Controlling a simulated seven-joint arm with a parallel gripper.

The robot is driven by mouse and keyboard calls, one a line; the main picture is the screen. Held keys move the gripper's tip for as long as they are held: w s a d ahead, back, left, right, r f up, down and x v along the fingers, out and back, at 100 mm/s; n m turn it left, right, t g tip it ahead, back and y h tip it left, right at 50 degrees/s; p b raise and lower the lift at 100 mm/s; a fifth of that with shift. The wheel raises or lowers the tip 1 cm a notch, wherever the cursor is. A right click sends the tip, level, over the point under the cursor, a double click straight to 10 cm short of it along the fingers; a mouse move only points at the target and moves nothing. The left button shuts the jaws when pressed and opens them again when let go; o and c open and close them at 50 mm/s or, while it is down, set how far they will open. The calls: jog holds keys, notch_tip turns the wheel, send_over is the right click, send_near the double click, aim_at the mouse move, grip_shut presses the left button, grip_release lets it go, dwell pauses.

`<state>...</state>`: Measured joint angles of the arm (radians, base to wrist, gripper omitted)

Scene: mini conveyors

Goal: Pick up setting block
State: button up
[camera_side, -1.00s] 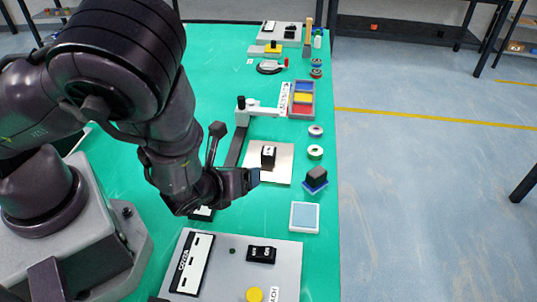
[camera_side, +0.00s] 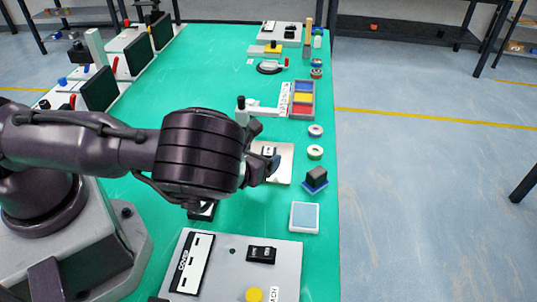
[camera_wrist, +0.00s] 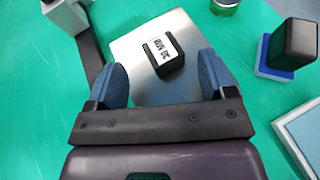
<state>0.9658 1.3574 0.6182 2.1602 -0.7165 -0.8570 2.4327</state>
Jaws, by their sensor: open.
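The setting block is a small black block with a white printed label (camera_wrist: 163,54). It sits on a square metal plate (camera_wrist: 134,89). In the side view the block (camera_side: 269,151) shows partly, behind my wrist, on the plate (camera_side: 286,164). My gripper (camera_wrist: 162,76) is open, its two blue fingers spread wide on either side of the block in the wrist view. Nothing is between the fingertips in contact, and the block appears beyond them. In the side view my gripper (camera_side: 270,165) is largely hidden by my wrist and is close to the plate.
A dark block on a blue base (camera_side: 315,179) stands right of the plate, with a light blue pad (camera_side: 304,217) nearer. A dark bar with a grey post (camera_wrist: 88,45) lies left of the plate. A grey panel with switches (camera_side: 236,268) is in front.

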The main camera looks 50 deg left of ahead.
aim_at(268, 151)
jog(key=x, duration=0.3)
jog(key=shift+w, duration=0.15)
jog(key=shift+c, duration=0.4)
jog(key=c, duration=1)
jog(key=shift+r, duration=0.15)
